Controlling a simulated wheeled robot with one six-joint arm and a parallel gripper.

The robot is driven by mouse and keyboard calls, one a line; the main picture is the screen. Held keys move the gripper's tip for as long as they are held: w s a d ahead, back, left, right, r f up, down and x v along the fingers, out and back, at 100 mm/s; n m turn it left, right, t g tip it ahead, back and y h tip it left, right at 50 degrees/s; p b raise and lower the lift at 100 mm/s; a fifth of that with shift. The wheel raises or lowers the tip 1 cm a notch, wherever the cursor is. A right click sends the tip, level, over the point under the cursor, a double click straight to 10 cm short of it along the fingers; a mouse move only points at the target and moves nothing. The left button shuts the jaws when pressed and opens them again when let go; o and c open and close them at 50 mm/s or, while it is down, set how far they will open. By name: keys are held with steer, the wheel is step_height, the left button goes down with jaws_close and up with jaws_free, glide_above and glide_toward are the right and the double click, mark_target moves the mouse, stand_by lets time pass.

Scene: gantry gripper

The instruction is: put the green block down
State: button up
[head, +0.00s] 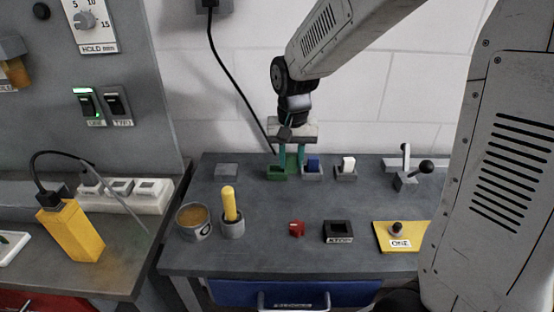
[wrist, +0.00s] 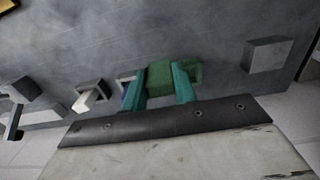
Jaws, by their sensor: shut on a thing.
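My gripper (head: 286,165) is low over the back of the grey table, its two teal fingers shut on a green block (head: 290,160). The wrist view shows the green block (wrist: 160,76) between the fingertips (wrist: 160,88). A green holder (head: 277,173) is right at the fingertips; part of it also shows beside one finger in the wrist view (wrist: 196,72). I cannot tell whether the block touches the holder or is above it.
To the right, a blue block (head: 313,163) and a white block (head: 348,163) stand in grey holders, the blue one very close.

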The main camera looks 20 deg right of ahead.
steer(key=w, duration=0.2)
steer(key=w+a, duration=0.1)
steer(key=w, duration=0.2)
steer(key=shift+w+a+f, duration=0.2)
steer(key=shift+w+f, duration=0.1)
steer(key=shift+f, duration=1.75)
steer(key=shift+f, duration=0.1)
